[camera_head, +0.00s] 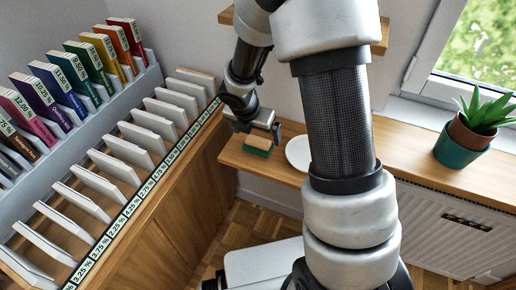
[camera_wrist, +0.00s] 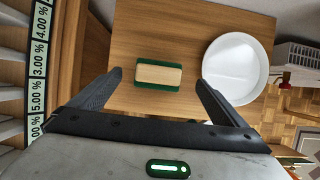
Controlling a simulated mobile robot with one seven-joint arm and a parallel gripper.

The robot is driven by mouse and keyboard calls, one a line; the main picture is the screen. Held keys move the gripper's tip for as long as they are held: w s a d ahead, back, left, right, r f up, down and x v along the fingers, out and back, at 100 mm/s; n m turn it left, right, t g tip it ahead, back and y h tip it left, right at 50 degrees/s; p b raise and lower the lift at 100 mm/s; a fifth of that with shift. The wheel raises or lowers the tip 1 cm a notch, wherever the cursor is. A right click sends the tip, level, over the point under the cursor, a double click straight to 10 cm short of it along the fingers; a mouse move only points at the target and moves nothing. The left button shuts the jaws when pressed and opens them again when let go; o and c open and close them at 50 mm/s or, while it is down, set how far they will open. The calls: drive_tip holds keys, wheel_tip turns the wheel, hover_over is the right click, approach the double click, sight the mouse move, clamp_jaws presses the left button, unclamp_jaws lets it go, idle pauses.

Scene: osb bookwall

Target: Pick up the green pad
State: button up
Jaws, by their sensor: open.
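The green pad (camera_head: 257,151) lies on a wooden shelf (camera_head: 228,152), with a tan block-like layer on top of its green base. In the wrist view the pad (camera_wrist: 158,87) shows as a tan rectangle with a green rim, lying between and beyond my two fingers. My gripper (camera_head: 257,131) is open and empty above the pad in the head view. In the wrist view the fingers of my gripper (camera_wrist: 159,80) are spread wide on either side, apart from the pad.
A round white plate (camera_wrist: 235,68) lies right of the pad. A bookcase ledge with white slabs and percentage labels (camera_wrist: 40,60) runs along the left. Coloured books (camera_head: 75,75) stand behind it. A potted plant (camera_head: 463,142) stands on the windowsill at right, above a radiator (camera_head: 450,225).

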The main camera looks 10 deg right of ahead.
sight(259, 138)
drive_tip(key=shift+w+b+x, duration=0.15)
drive_tip(key=shift+b+x, duration=0.35)
drive_tip(key=shift+x, duration=1)
drive_tip(key=shift+w+b+x, duration=0.1)
drive_tip(key=shift+b+x, duration=0.35)
drive_tip(key=shift+x, duration=1.05)
drive_tip(key=shift+r, duration=0.2)
drive_tip(key=c, duration=1.1)
